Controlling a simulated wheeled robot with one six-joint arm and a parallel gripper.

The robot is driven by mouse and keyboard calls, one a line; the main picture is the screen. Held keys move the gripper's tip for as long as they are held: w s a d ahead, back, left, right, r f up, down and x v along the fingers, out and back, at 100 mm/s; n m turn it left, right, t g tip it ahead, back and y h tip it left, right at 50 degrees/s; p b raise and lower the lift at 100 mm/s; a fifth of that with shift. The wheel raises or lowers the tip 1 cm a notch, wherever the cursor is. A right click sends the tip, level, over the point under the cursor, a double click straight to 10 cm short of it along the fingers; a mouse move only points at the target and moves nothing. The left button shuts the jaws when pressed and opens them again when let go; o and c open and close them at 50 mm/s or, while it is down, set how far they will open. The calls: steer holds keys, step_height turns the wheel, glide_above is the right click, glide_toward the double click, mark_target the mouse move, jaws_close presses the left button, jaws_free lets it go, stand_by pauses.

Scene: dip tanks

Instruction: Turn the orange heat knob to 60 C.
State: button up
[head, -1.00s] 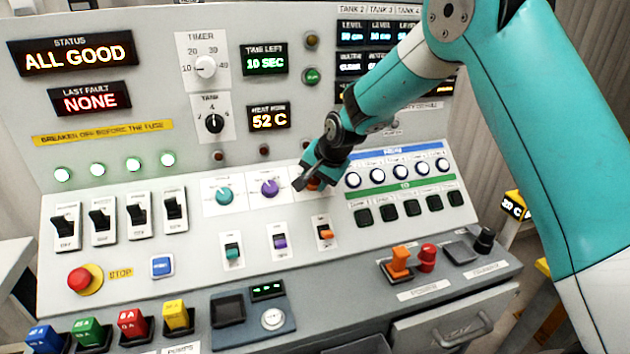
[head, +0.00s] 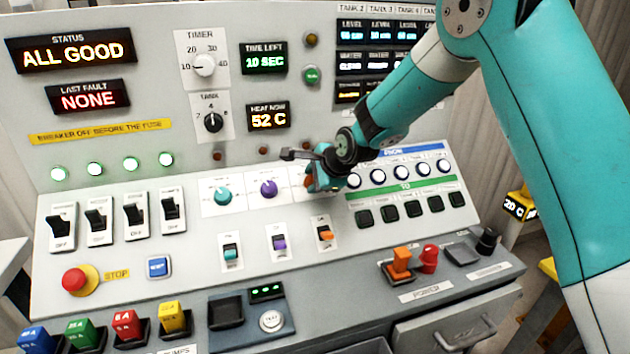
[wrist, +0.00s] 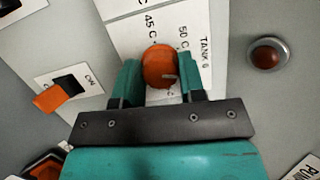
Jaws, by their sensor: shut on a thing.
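The orange heat knob (wrist: 160,66) sits between the two teal fingers of my gripper (wrist: 160,78) in the wrist view, and the fingers are shut on its sides. A pale pointer mark shows on the knob's lower right part. The plate (wrist: 128,38) around it reads TANK 6, with 45 C and 50 C visible; another label ending in C is partly hidden by my gripper. In the head view my gripper (head: 318,178) covers most of the knob, and only a bit of orange (head: 309,180) shows. The HEAT NOW display (head: 268,116) reads 52 C.
A purple knob (head: 269,188) and a teal knob (head: 222,194) are left of my gripper. An orange switch (head: 325,233) is below it. White buttons (head: 400,171) and dark green buttons (head: 389,212) are close on the right. A red lamp (wrist: 265,53) is near the knob.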

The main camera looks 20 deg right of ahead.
steer(key=shift+m, duration=0.9)
steer(key=o, duration=0.9)
steer(key=shift+r, duration=0.1)
steer(key=shift+s+f+v, duration=0.1)
steer(key=shift+v, duration=2.8)
steer(key=shift+s+f+v, duration=0.1)
steer(key=shift+v, duration=2.8)
steer(key=shift+s+f+v, duration=0.1)
steer(key=shift+s+v, duration=0.05)
steer(key=shift+v, duration=2.7)
steer(key=shift+a+r, duration=0.1)
